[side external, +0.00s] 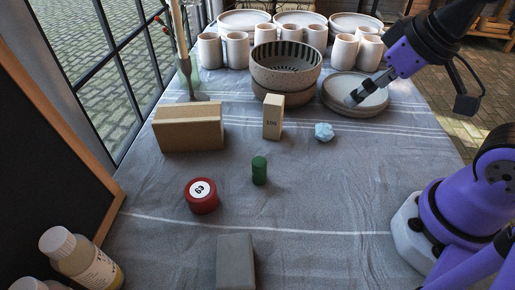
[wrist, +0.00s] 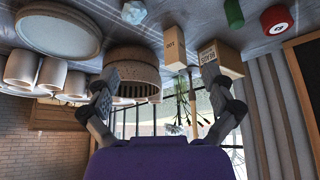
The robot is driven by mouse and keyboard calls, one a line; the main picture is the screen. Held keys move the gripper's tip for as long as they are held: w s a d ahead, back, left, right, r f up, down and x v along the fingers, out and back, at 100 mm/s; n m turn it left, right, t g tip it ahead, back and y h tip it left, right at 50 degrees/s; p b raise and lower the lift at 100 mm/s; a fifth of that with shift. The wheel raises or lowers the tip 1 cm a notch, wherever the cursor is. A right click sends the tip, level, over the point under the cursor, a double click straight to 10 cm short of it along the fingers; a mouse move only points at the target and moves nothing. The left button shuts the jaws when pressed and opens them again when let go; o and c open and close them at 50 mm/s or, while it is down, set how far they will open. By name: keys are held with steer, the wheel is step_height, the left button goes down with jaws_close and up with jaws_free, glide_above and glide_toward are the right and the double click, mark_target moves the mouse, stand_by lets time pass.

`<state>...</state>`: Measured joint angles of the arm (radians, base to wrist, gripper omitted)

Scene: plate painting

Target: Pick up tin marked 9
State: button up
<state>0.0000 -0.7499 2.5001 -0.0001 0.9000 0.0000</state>
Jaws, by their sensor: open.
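A round red tin (side external: 201,196) with a white label on top sits on the grey cloth, left of the middle in the side view. The dark marking looks like two characters and is hard to read with certainty. My gripper (side external: 365,91) is over the plates at the right back, far from the tin. In the wrist view my gripper (wrist: 160,64) has its two fingers wide apart, with nothing held between them.
A green cylinder (side external: 259,170), a small block marked 100 (side external: 273,118), a cardboard box (side external: 188,129) and a crumpled blue piece (side external: 323,132) stand around. A grey block (side external: 236,261) lies in front. Bowls (side external: 286,66), mugs (side external: 237,50) and plates (side external: 355,95) fill the back.

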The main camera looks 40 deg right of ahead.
steer(key=n+g+y, duration=0.2)
steer(key=n+g, duration=0.1)
steer(key=n, duration=0.4)
glide_toward(200, 189)
steer(key=x, duration=0.4)
steer(key=shift+s+a+f, duration=0.15)
steer(key=shift+f, duration=0.1)
steer(key=x, duration=0.5)
steer(key=shift+w+f, duration=0.25)
steer(key=shift+f, duration=0.1)
steer(key=c, duration=1.3)
